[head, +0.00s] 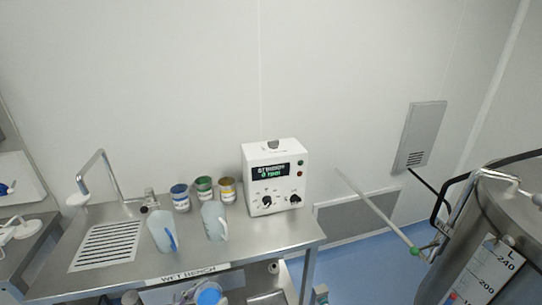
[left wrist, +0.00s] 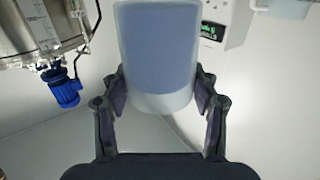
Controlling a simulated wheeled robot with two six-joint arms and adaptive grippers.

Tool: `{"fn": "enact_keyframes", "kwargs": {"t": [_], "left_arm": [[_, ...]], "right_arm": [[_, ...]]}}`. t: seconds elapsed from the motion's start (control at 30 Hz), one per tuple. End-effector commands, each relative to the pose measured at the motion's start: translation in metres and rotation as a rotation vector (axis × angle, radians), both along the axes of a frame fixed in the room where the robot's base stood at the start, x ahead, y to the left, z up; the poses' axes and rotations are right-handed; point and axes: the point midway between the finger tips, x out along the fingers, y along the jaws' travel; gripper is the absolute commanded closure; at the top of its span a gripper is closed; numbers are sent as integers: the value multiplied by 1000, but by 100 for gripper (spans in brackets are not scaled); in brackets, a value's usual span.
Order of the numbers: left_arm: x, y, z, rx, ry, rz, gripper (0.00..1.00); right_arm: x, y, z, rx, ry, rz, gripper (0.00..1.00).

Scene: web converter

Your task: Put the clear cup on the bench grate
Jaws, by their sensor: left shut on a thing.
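A translucent, pale bluish clear cup (left wrist: 158,55) fills the top middle of the left wrist view, and its upper end in that picture is cut off. My left gripper (left wrist: 160,88) is shut on it, one finger on each side. I cannot make out this gripper or the held cup in the head view. The bench grate (head: 108,243) is a slotted patch at the left of the steel wet bench (head: 245,245); its slots show bare. My right gripper is in neither view.
Two translucent jugs (head: 162,232) (head: 215,221) stand right of the grate. Behind them are a tap (head: 100,170), several small tins (head: 204,189) and a white control box (head: 274,178). A steel tank (head: 488,225) stands far right.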

Motion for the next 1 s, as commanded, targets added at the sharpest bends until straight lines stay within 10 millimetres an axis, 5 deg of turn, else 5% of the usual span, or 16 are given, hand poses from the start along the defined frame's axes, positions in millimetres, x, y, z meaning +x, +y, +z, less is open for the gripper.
{"fn": "enact_keyframes", "kwargs": {"t": [0.1,0.3,0.73,1.0], "left_arm": [[-3,9,-5,3,1,-56,84],[24,43,3,1,-1,96,84],[52,109,-21,1,1,335,84],[48,83,-27,-8,1,463,84]], "right_arm": [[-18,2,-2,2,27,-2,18],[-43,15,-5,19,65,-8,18],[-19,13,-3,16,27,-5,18],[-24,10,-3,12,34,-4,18]]}}
